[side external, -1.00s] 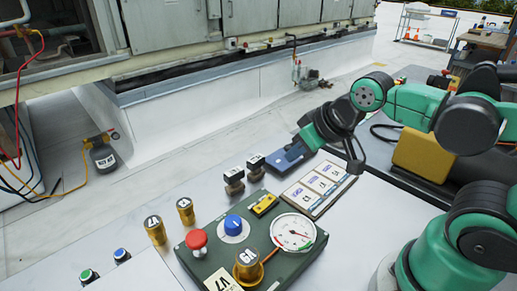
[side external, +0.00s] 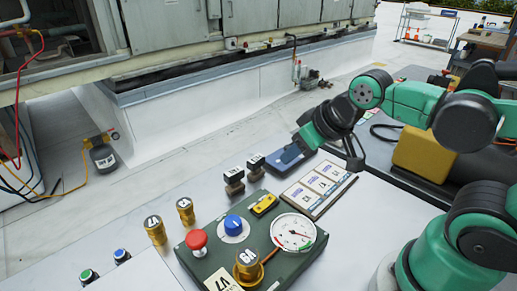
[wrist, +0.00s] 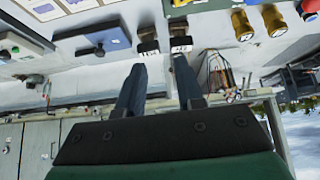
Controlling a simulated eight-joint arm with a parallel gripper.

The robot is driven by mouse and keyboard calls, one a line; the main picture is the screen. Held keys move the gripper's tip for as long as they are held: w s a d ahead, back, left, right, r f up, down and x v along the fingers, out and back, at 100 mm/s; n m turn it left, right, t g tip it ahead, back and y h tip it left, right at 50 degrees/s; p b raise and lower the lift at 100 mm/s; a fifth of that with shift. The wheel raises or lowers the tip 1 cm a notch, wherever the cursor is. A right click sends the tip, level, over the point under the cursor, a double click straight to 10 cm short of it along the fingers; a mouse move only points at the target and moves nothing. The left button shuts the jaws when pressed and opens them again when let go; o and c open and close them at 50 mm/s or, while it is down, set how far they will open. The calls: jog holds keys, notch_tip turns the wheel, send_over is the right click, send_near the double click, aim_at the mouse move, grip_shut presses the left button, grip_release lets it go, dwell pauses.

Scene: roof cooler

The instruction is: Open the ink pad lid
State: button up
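The ink pad (side external: 279,164) is a flat dark-blue box on the table, behind the framed card of printed labels. Its lid looks shut, though my gripper partly covers it. In the wrist view the ink pad (wrist: 95,40) lies left of my fingers. My gripper (side external: 291,153) is low, over or just beside the pad's far right part in the side view; I cannot tell whether it touches. In the wrist view my gripper (wrist: 160,63) has its two fingers apart with nothing between them.
Two black stamps (side external: 234,180) stand left of the pad. The framed label card (side external: 319,188) lies in front. A green panel (side external: 262,268) with a gauge, red button and blue knob is nearer, with brass stamps (side external: 155,230) to its left. A yellow block (side external: 421,155) stands right.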

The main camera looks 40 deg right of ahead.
jog(key=o, duration=0.3)
jog(key=w+d, duration=0.1)
jog(key=w+r+n+g, duration=0.1)
jog(key=w+d+n, duration=0.1)
jog(key=shift+w+d+r+g, duration=0.3)
jog(key=shift+w+d+g, duration=0.05)
jog(key=shift+g, duration=0.05)
jog(key=n+g, duration=0.5)
jog(key=n, duration=0.1)
send_over(288, 146)
jog(key=f, duration=0.5)
jog(key=shift+s+a+f, duration=0.15)
jog(key=shift+a+f, duration=0.15)
jog(key=shift+f, duration=0.05)
jog(key=shift+d+f+n, duration=0.3)
jog(key=shift+f+n, duration=0.1)
jog(key=shift+f, duration=2.8)
grip_shut()
